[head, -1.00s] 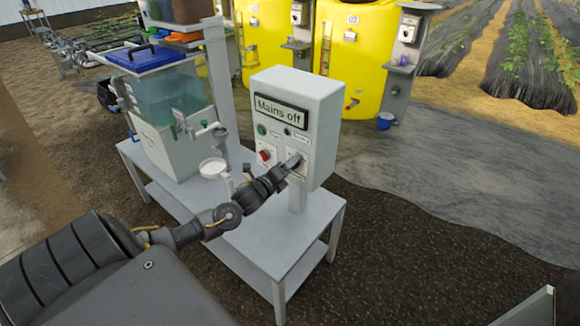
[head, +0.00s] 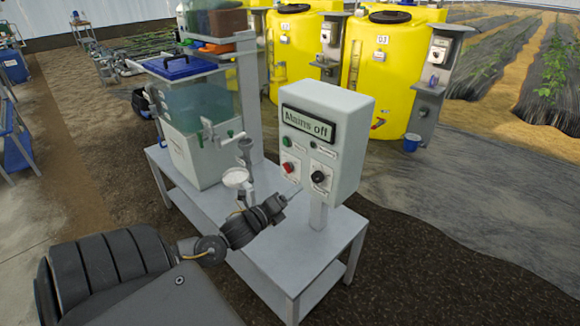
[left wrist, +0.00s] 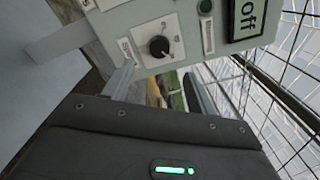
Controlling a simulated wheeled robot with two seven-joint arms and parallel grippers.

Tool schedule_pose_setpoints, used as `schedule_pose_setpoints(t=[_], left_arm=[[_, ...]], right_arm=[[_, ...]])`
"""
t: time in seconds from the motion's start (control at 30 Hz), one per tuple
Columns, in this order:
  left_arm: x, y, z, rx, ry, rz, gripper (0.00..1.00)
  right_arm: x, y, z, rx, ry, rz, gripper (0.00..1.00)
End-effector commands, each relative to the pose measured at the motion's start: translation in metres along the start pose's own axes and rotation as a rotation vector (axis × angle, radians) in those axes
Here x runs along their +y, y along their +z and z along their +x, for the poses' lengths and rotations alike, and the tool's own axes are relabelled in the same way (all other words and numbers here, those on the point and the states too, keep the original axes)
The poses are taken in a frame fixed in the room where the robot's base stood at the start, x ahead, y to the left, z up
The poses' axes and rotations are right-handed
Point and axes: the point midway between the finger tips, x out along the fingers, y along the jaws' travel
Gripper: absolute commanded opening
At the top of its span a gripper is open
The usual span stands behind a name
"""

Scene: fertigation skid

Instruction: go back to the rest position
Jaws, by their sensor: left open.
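My left gripper (head: 290,196) is open and empty in front of the control box (head: 349,142) on the skid table. In the head view its tips are a little left of the black rotary knob (head: 318,177), apart from it. A red button (head: 288,168) and a green one (head: 287,142) sit left of the knob. In the left wrist view the knob (left wrist: 159,47) shows beyond the finger (left wrist: 122,79), with clear space between. My right gripper is not in view.
The grey table (head: 281,248) carries a clear tank with a blue lid (head: 180,67) and a white round cup (head: 235,178) close to my left arm. Dark ground at the right is free.

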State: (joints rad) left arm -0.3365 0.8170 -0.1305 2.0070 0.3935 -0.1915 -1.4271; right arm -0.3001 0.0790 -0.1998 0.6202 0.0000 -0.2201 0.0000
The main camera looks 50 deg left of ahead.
Motion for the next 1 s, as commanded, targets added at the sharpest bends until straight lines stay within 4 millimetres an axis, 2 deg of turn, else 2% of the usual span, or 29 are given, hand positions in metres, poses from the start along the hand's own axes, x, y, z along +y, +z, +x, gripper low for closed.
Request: schedule_pose_setpoints(t=[0.63,0.8,0.87,0.97,1.0], left_arm=[[0.0,0.0,-0.002,0.0,0.0,-0.005,0.57],[0.003,-0.002,-0.002,0.007,0.007,-0.153,0.57],[0.024,-0.003,-0.002,0.012,0.053,-0.251,0.57],[0.094,-0.01,-0.008,-0.011,0.197,-0.437,0.57],[0.124,-0.015,-0.014,-0.029,0.257,-0.51,0.57]], right_arm=[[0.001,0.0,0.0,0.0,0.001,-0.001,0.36],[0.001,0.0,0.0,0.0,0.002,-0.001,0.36],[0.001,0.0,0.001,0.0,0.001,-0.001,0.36],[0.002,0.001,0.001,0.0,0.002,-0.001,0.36],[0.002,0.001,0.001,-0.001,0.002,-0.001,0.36]])
